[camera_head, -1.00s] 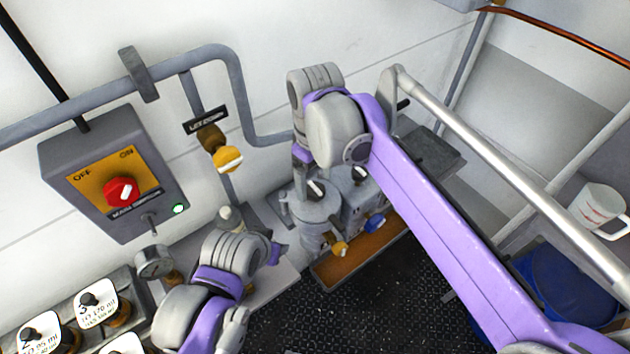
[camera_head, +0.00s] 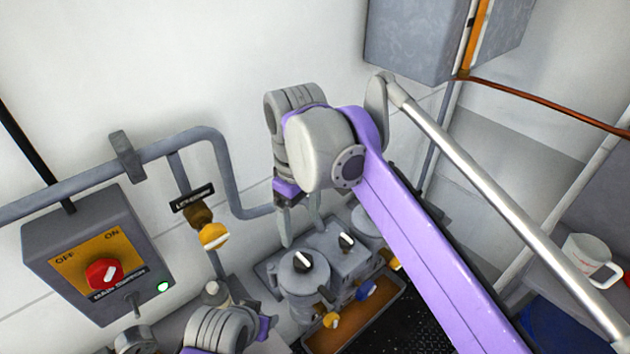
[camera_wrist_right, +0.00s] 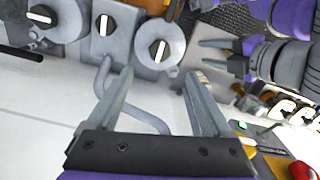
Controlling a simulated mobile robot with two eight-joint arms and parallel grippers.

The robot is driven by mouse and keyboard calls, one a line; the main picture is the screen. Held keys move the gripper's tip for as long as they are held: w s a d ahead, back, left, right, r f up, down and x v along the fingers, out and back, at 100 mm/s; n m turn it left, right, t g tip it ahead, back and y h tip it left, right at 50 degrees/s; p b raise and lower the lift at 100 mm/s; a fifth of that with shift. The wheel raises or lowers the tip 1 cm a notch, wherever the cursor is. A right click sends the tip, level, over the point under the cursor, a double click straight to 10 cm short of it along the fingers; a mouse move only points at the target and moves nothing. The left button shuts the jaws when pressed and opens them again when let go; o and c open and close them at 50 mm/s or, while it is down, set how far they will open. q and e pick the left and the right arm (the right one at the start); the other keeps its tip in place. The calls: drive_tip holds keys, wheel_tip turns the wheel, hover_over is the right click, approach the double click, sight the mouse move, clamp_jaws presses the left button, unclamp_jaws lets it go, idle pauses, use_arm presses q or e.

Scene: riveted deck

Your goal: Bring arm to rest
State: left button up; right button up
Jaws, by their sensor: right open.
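My right arm, purple and grey, crosses the head view from the lower right. Its gripper (camera_head: 300,232) hangs fingers-down in front of the white wall, above a grey machine with black-and-white knobs (camera_head: 303,263). In the right wrist view the two fingers of the right gripper (camera_wrist_right: 157,75) stand wide apart with nothing between them. My left arm shows only in part at the bottom of the head view. In the right wrist view the left gripper (camera_wrist_right: 199,54) has its fingers apart and empty.
A grey switch box (camera_head: 90,255) with a red knob and green light is on the left wall. A grey pipe (camera_head: 180,150) runs along the wall. A valve with a yellow knob (camera_head: 213,235) hangs below it. A white mug (camera_head: 588,258) stands at right. A grey cabinet (camera_head: 415,40) is above.

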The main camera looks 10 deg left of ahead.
drive_tip(key=s+d+f+m+t, duration=0.1)
drive_tip(key=d+f+m, duration=0.15)
drive_tip(key=d, duration=0.35)
drive_tip(key=s+d+f+m+t+y, duration=0.1)
drive_tip(key=d+f+m, duration=0.15)
drive_tip(key=d, duration=0.35)
drive_tip(key=s+d+f+m+t, duration=0.1)
drive_tip(key=d+f+m, duration=0.15)
drive_tip(key=d, duration=0.35)
drive_tip(key=s+d+f+m+t+h, duration=0.1)
drive_tip(key=s+d+f+m+t, duration=0.1)
drive_tip(key=s+d+f+m, duration=0.3)
drive_tip(key=s+d+f, duration=0.3)
drive_tip(key=d+f, duration=0.3)
drive_tip(key=f, duration=0.1)
drive_tip(key=shift+t, duration=0.4)
